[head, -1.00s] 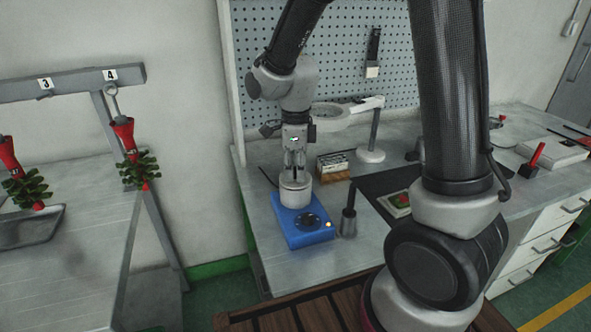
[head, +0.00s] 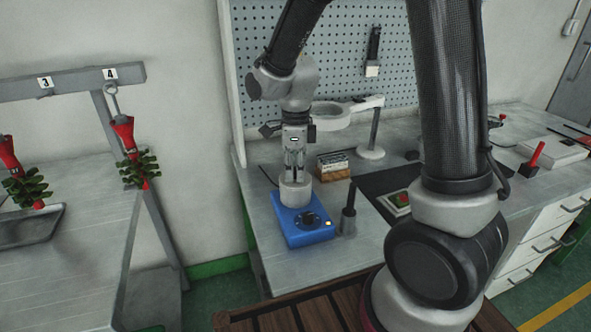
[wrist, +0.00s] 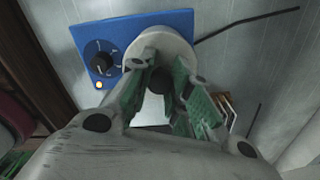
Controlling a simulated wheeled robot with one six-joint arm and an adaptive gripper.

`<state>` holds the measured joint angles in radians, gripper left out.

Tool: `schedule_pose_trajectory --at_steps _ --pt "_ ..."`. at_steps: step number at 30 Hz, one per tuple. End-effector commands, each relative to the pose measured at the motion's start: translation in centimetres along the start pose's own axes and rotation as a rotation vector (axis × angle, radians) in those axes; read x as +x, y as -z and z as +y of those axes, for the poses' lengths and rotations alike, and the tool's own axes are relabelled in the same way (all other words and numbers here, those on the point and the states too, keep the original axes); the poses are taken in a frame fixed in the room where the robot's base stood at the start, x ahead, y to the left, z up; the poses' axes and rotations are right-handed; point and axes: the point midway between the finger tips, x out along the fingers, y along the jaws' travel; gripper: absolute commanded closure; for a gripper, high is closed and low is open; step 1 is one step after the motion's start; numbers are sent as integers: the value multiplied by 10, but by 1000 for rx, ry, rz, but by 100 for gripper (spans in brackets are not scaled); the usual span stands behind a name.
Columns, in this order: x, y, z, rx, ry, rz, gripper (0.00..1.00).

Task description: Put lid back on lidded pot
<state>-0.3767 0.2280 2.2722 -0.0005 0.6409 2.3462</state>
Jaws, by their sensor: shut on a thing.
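The lidded pot (head: 295,192) is a pale grey cylinder standing on a blue heater unit (head: 308,236) on the workbench. In the wrist view the pale round lid (wrist: 176,50) shows at the top of the pot, with a dark knob (wrist: 161,80) in its middle. My gripper (head: 294,172) is directly above the pot, pointing down. In the wrist view its green-padded fingers (wrist: 160,88) are closed in around the knob. Whether the lid is fully seated on the rim is hidden by the fingers.
A dark soldering-style tool in a holder (head: 348,212) stands close to the right of the heater. A small box (head: 332,165) and a ring magnifier lamp (head: 370,150) stand behind. A pegboard (head: 350,60) rises at the back. A dark mat (head: 390,185) lies to the right.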

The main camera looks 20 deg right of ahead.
Motion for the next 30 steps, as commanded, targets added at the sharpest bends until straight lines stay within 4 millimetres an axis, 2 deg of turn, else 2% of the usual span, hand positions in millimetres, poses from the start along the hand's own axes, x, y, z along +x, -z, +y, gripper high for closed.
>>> schedule_pose_trajectory --at_steps 6,7,10,11,17,21,30 --pt "0 0 0 0 0 0 100" --pt "0 0 0 0 0 0 77" --pt "0 0 0 0 0 0 59" --pt "0 0 0 0 0 0 56" --pt "0 0 0 0 0 0 56" --pt "0 0 0 0 0 0 35" --pt "0 0 0 0 0 0 34"
